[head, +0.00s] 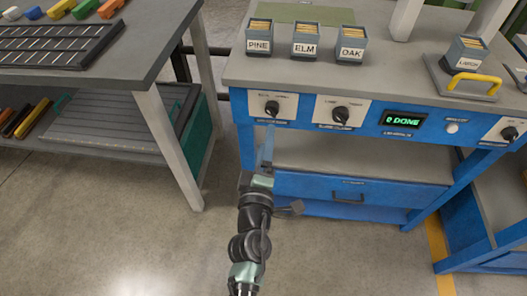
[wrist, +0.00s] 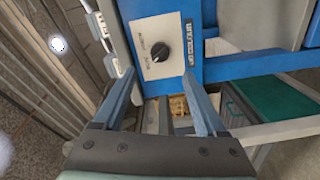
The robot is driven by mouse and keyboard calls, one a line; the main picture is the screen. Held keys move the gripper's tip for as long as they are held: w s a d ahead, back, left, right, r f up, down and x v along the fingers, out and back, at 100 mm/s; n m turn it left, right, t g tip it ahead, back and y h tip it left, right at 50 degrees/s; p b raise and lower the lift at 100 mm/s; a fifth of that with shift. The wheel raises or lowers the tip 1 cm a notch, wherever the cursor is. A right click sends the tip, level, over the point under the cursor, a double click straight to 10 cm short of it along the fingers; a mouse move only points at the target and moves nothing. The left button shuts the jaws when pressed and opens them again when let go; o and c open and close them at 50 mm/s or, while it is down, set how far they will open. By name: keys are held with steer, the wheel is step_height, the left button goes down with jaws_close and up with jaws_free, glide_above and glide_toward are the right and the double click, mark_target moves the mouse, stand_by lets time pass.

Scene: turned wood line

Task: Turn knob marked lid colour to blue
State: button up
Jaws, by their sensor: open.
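A black knob (head: 272,107) sits on a white plate at the left end of the blue bench front. A second black knob (head: 340,115) is on a white plate to its right, and a third knob (head: 510,133) is at the far right. The labels on and under the plates are too small to read surely. My gripper (head: 268,150) is below and in front of the left knob, apart from it.
Bins marked PINE (head: 259,46), ELM (head: 305,48) and OAK (head: 351,51) stand on the bench top. A display (head: 403,121) reads "0 DONE". A blue drawer (head: 345,195) is below the knobs. A grey table (head: 120,60) stands at left, with open floor between.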

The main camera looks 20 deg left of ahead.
steer(key=shift+v, duration=1.7)
steer(key=w+d+r+m+t+h, duration=0.15)
steer(key=d+r+m, duration=0.25)
steer(key=r, duration=0.7)
steer(key=w+d+r+m+t+h, duration=0.1)
steer(key=d+r+m+t+h, duration=0.2)
steer(key=r, duration=0.8)
steer(key=w+d+r+m+t+h, duration=0.15)
steer(key=d+r+m, duration=0.35)
steer(key=r, duration=0.6)
steer(key=s+d+r+m+t, duration=0.1)
steer(key=s+r+m, duration=0.1)
steer(key=s+r, duration=0.45)
steer(key=s+d+r+m+t+y+p, duration=0.1)
steer(key=s+r+m+t, duration=0.15)
steer(key=r, duration=0.65)
steer(key=s+d+r+m+t, duration=0.1)
steer(key=s+d+r+m, duration=0.1)
steer(key=s+r, duration=0.4)
step_height(320, 180, up, 21)
steer(key=w+p, duration=0.2)
steer(key=p, duration=1.9)
steer(key=shift+a, duration=0.3)
steer(key=shift+n+g, duration=0.25)
